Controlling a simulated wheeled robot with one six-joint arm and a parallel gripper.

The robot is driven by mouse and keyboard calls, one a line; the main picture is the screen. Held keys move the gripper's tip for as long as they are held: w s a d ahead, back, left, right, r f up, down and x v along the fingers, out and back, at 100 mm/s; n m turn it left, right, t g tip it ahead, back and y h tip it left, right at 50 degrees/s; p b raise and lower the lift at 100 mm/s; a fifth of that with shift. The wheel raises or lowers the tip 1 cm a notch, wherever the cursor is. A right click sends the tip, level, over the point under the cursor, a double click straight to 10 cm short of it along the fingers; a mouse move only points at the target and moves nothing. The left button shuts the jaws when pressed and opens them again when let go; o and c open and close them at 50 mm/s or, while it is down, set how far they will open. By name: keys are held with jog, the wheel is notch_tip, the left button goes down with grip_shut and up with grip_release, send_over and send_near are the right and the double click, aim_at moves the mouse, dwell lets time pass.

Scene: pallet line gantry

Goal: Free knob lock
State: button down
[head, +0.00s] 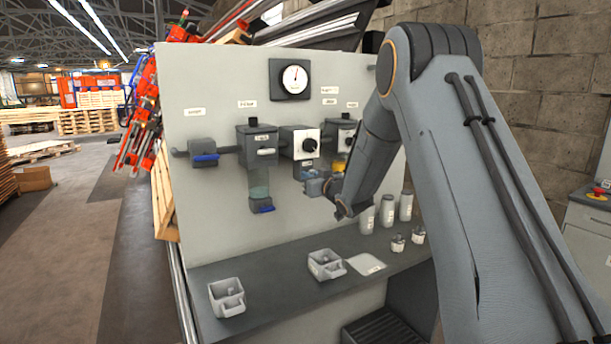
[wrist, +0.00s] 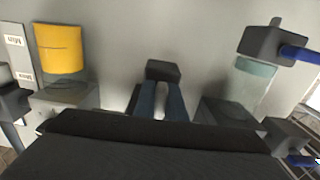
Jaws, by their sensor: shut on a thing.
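My gripper (wrist: 161,103) is at the panel, between a clear bowl and a yellow cylinder. In the wrist view its two blue fingers are closed on a small dark grey block (wrist: 162,70); what lies between the fingertips is mostly hidden. In the head view my gripper (head: 316,186) sits just below a white-faced unit with a black round knob (head: 309,145). I cannot tell which part is the lock.
The yellow cylinder (wrist: 60,48) is close to the left of the fingers in the wrist view. The clear bowl (wrist: 252,82) with a blue-levered valve (wrist: 272,45) is to their right. Below the panel, a grey shelf (head: 275,285) bears trays and several cylinders. A gauge (head: 291,78) is above.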

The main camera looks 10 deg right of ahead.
jog(key=shift+f+m, duration=0.1)
jog(key=shift+m, duration=0.2)
jog(key=c, duration=1.8)
grip_release()
jog(key=shift+s, duration=0.1)
jog(key=b+v, duration=0.2)
jog(key=v, duration=0.5)
jog(key=shift+s+d, duration=0.1)
jog(key=shift+s, duration=0.2)
